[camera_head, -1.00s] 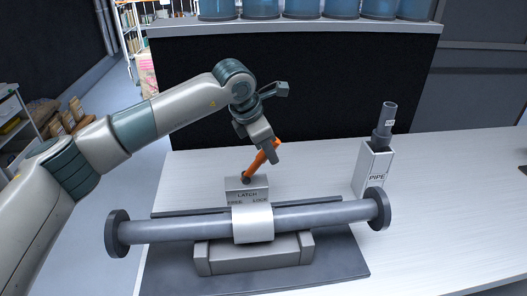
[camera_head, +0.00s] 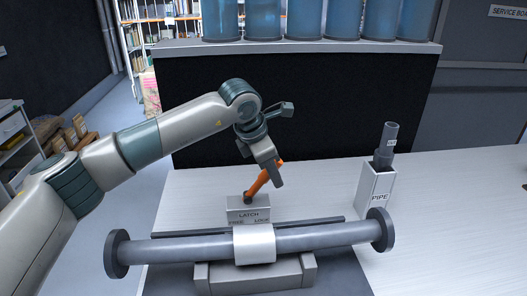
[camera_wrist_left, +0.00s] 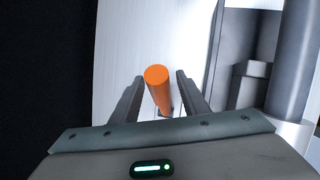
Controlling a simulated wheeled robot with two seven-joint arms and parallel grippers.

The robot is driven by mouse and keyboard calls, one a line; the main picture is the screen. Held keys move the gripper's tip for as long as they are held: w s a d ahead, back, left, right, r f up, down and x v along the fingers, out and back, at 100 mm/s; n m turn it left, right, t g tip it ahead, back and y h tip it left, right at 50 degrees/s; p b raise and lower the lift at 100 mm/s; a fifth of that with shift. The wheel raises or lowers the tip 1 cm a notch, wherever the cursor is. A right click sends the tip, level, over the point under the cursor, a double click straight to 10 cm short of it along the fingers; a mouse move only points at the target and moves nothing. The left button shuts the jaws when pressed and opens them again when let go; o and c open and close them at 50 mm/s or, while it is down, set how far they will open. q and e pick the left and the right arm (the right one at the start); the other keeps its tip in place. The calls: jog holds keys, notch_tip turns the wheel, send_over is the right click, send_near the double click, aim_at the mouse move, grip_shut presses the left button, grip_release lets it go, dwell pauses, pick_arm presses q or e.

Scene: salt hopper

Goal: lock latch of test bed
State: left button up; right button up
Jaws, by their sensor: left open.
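The latch is a grey block (camera_head: 249,211) labelled LATCH, with FREE on its left and LOCK on its right. Its orange handle (camera_head: 259,182) leans up to the right, toward the LOCK side. My left gripper (camera_head: 272,172) is at the handle's upper part in the head view. In the left wrist view the orange handle (camera_wrist_left: 158,88) stands between the two open fingers of my left gripper (camera_wrist_left: 160,90), with small gaps on both sides. The test bed holds a grey pipe (camera_head: 180,246) under a pale clamp band (camera_head: 254,244). My right gripper is not in view.
A grey holder (camera_head: 376,190) labelled PIPE, with a short pipe (camera_head: 387,146) in it, stands at the right. A dark panel (camera_head: 330,110) with several blue containers (camera_head: 302,18) above it stands behind. The white table (camera_head: 450,215) is clear at the right.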

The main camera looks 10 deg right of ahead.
pick_arm(q)
jog(key=shift+s+a+r, duration=0.1)
jog(key=shift+a+r, duration=0.05)
jog(key=shift+r, duration=0.45)
jog(key=b+v, duration=0.3)
jog(key=v, duration=1.2)
jog(key=shift+r, duration=0.35)
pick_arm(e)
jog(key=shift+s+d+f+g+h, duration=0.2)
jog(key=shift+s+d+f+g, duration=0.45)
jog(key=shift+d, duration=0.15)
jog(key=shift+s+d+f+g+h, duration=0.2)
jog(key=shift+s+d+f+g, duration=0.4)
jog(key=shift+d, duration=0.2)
pick_arm(q)
jog(key=shift+s+a, duration=0.15)
